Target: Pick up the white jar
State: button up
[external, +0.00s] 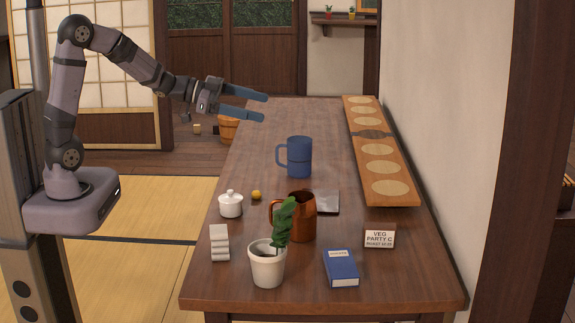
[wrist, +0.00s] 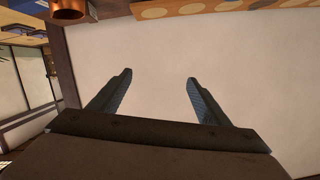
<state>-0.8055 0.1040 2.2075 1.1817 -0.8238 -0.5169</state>
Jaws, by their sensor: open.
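The white jar (external: 231,205) is a small lidded pot with a knob on top. It stands upright near the left edge of the wooden table (external: 240,300), in the external view. My gripper (external: 267,108) is open and empty, raised above the far left part of the table, well behind and above the jar. In the wrist view my gripper (wrist: 158,80) shows two dark fingers spread apart with only pale wall between them. I cannot see the jar in the wrist view.
A copper pitcher (external: 301,217), blue mug (external: 299,157), white potted plant (external: 267,265), white stepped block (external: 219,243), blue book (external: 341,268) and sign (external: 379,237) stand nearby. A long board (external: 402,198) lines the wall side.

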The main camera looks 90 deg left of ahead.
jog(key=s+d+f+m+h+b, duration=0.2)
jog(key=s+h+b, duration=0.1)
jog(key=s+h, duration=0.25)
jog(key=s+d+f+m+h+b, duration=0.2)
jog(key=s+f+h, duration=0.1)
jog(key=s+h, duration=0.3)
jog(key=y, duration=0.1)
send_near(230, 204)
jog(key=shift+w+a+f+g, duration=0.3)
jog(key=shift+w+a+f, duration=0.4)
jog(key=shift+w+a, duration=0.25)
jog(key=shift+p+x, duration=0.55)
jog(key=shift+x, duration=3.15)
jog(key=shift+f, duration=0.1)
jog(key=c, duration=1.3)
jog(key=shift+o, duration=0.2)
jog(key=shift+r, duration=0.2)
jog(key=shift+r+p, duration=0.5)
jog(key=shift+r, duration=4.3)
